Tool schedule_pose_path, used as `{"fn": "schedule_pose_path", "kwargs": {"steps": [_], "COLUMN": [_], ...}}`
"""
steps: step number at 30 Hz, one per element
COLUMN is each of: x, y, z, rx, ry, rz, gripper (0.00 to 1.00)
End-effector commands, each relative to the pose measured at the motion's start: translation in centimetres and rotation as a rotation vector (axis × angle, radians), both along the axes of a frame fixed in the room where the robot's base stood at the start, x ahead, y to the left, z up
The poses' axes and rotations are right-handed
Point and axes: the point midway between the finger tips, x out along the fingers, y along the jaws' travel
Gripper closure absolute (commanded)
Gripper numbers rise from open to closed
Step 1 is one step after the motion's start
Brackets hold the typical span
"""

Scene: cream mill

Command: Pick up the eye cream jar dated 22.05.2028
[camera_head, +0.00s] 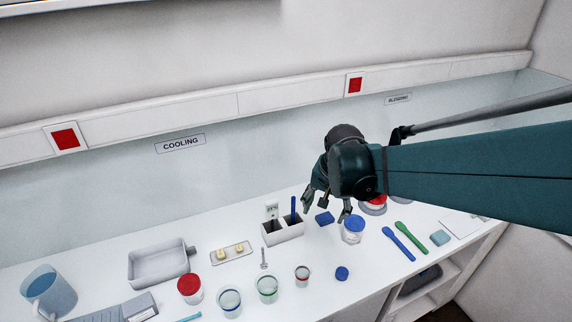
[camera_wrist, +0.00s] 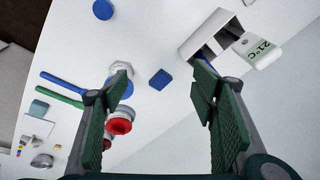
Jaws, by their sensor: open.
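No printed date is readable on any jar, so I cannot tell which is dated 22.05.2028. A blue-topped clear jar (camera_head: 352,230) stands just right of and below my gripper (camera_head: 326,206). In the wrist view, that blue-topped jar (camera_wrist: 125,90) is partly hidden behind the left finger. Red-topped jars (camera_head: 376,203) stand behind it, partly covered by my arm; one red-topped jar (camera_wrist: 119,126) also shows beside the left finger. My gripper is open and empty above the bench, its fingers (camera_wrist: 160,80) apart over a blue block (camera_wrist: 161,79).
A white holder (camera_head: 283,235) with a thermometer and blue tool stands left of my gripper. Red-lidded (camera_head: 189,287), blue-rimmed (camera_head: 229,303), green-rimmed (camera_head: 267,288) and red-rimmed (camera_head: 302,275) containers stand at the front. A loose blue lid (camera_head: 342,273) and blue (camera_head: 398,243) and green (camera_head: 411,238) spatulas lie right.

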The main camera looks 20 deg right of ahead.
Motion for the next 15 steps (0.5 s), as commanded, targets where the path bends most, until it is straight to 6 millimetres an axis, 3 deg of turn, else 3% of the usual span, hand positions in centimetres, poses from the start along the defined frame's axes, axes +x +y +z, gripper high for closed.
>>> {"fn": "schedule_pose_path", "kwargs": {"steps": [15], "x": [1.5], "y": [-7.3], "z": [-4.3], "rx": [0.084], "ry": [0.107], "rz": [-0.315], "gripper": [0.42]}}
